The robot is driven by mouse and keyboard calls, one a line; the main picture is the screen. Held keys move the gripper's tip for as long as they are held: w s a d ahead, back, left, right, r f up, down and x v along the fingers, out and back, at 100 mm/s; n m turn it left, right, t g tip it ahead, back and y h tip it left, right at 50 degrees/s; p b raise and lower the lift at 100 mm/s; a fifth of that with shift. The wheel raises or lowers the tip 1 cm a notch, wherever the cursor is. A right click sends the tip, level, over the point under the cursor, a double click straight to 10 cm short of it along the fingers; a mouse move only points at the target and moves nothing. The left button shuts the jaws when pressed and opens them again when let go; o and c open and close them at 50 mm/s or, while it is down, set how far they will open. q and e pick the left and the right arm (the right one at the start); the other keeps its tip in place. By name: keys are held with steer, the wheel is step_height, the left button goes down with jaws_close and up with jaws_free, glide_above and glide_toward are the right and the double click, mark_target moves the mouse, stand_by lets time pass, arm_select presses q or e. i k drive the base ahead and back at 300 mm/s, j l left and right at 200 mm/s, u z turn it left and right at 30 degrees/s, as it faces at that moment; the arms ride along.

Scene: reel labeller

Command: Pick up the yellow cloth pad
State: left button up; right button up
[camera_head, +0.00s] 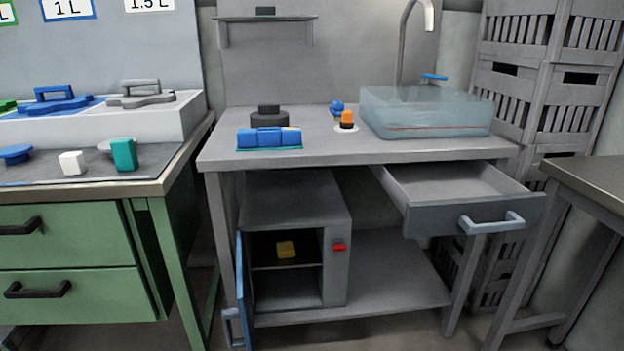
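The yellow cloth pad (286,249) sits inside the open grey cabinet (342,268) under the middle table, on its inner shelf, toward the middle. It looks small and blocky. The cabinet's blue door (243,296) stands swung open at the left, with a handle low on it. A red knob or button (339,247) is on the cabinet's front right. Neither of my grippers shows in the head view.
An open, empty-looking drawer (465,218) juts out to the right of the cabinet. The middle table (330,150) holds a blue block (268,138), an orange-topped item (347,119) and a translucent basin (425,111). A green drawer bench (65,243) stands left, another table (590,181) right.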

mark_target(286, 248)
steer(key=j+z, duration=0.1)
steer(key=j, duration=0.7)
steer(key=k+j+z, duration=0.1)
steer(key=j, duration=0.7)
